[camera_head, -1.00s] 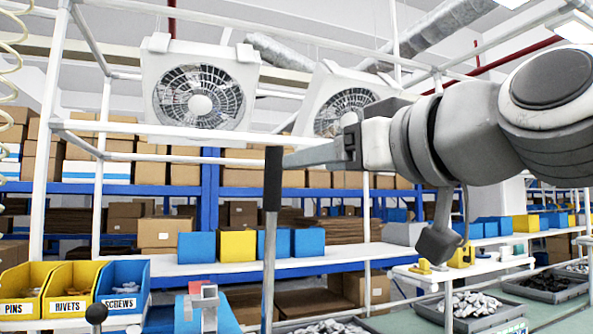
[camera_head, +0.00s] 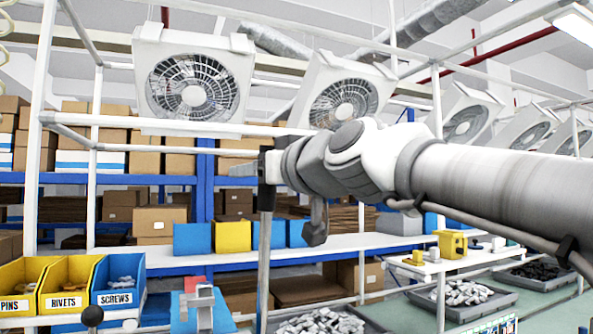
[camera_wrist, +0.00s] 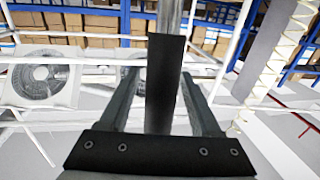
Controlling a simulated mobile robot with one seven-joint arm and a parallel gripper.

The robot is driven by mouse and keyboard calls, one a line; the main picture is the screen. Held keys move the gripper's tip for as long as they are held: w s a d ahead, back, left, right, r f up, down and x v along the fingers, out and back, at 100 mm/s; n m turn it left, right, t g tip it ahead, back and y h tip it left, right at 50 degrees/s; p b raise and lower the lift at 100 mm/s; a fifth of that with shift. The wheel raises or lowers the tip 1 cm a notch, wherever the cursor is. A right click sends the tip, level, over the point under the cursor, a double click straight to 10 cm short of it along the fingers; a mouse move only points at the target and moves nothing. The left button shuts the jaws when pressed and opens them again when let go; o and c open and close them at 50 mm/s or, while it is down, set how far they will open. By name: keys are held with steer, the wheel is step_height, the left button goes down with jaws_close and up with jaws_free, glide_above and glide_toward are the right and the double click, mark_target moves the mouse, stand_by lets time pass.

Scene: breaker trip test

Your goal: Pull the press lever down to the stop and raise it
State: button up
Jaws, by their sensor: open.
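The press lever is a grey metal rod (camera_head: 264,255) with a black handle (camera_head: 265,198) at its top, standing upright in the head view. My gripper (camera_head: 270,166) is at the handle and hides its upper part. In the wrist view the black handle (camera_wrist: 165,85) lies between the two fingers of my gripper (camera_wrist: 160,92), with the rod (camera_wrist: 170,14) running away beyond it. The fingers are open, with gaps visible on both sides of the handle. The lever's lower end is outside the head view.
Bins of pins, rivets (camera_head: 66,284) and screws (camera_head: 119,286) stand at the lower left. A blue fixture with a grey bracket (camera_head: 204,306) stands left of the rod. White frame posts (camera_head: 94,170) and fans (camera_head: 193,82) are behind. Trays of metal parts (camera_head: 462,296) lie at the lower right.

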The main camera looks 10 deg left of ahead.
jaws_close()
stand_by(0.3)
stand_by(1.1)
